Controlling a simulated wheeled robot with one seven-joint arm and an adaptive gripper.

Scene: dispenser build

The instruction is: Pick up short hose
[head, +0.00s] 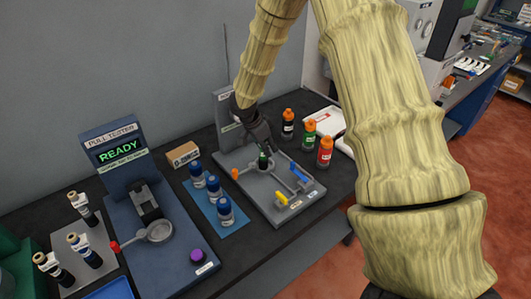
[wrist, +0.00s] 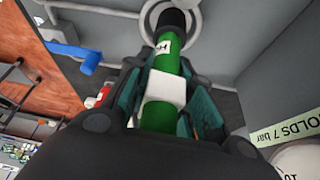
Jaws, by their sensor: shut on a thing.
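The short hose (wrist: 162,62) is a green tube with a black end and white labels. In the wrist view it runs between the fingers of my gripper (wrist: 166,98), which is shut on it. Its black end points at a round grey fitting; I cannot tell whether they touch. In the head view my gripper (head: 263,149) points down over the grey fixture board (head: 262,194). Only a small dark green part of the hose (head: 263,161) shows there, and the fingers hide the rest.
The board carries a blue handle (head: 301,172), a yellow handle (head: 282,201) and an orange handle (head: 235,174). Bottles (head: 325,152) stand close on the right. Blue-capped bottles (head: 225,211) stand on a blue mat to the left, before the pull tester (head: 114,150).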

